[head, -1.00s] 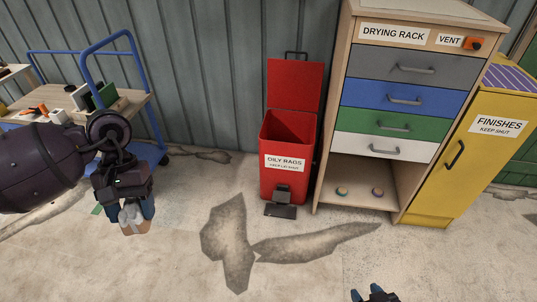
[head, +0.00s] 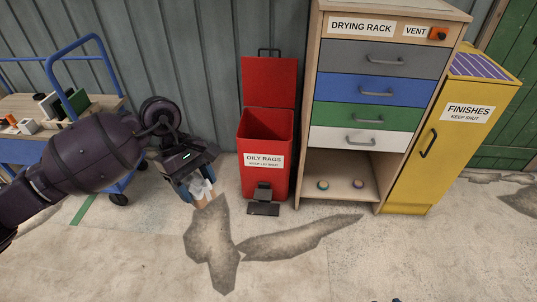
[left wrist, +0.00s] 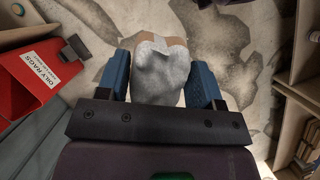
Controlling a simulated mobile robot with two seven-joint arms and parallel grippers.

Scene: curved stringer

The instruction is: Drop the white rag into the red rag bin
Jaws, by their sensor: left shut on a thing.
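The red rag bin (head: 280,178), labelled "OILY RAGS", stands against the wall in the head view with its lid up and its mouth open. It also shows at the left of the left wrist view (left wrist: 22,98). My left gripper (head: 200,192) is left of the bin and apart from it. It is shut on the white rag (head: 197,186), which hangs between the blue fingers in the left wrist view (left wrist: 160,75). A tan patch shows at the rag's far end. Only dark tips of my right gripper (head: 384,300) show at the bottom edge.
The drying rack (head: 318,80) stands close right of the bin, beside a yellow finishes cabinet (head: 425,150). A blue-railed cart (head: 105,78) with small items is at the left. The stained floor in front is clear.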

